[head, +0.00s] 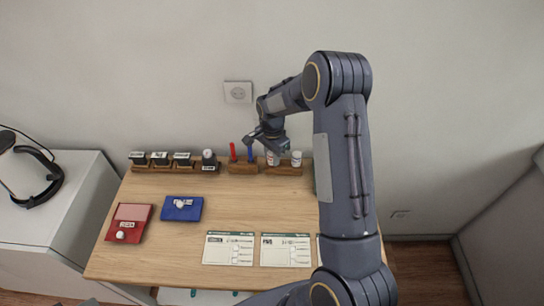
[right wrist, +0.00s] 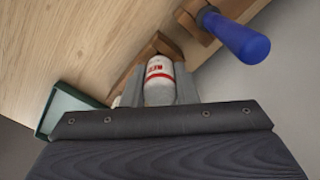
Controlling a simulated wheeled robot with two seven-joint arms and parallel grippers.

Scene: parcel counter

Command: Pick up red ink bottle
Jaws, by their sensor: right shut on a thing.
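The red ink bottle (right wrist: 160,80) is white with a red band and red lettering. In the right wrist view it sits between the two fingers of my right gripper (right wrist: 158,88), which is shut on it. In the head view the right gripper (head: 268,144) is at the back of the table, with a white bottle (head: 271,159) just below it at the wooden holder (head: 284,171). I cannot tell whether the bottle is clear of the holder. A second white bottle (head: 296,158) stands to the right. My left gripper is not in view.
A red handle (head: 233,152) and a blue handle (head: 250,154) stand left of the bottles, near several dark stamps (head: 160,159). Red (head: 131,222) and blue (head: 182,208) pads lie at left, printed cards (head: 228,249) at front. A green-rimmed tray (right wrist: 68,108) is near the gripper.

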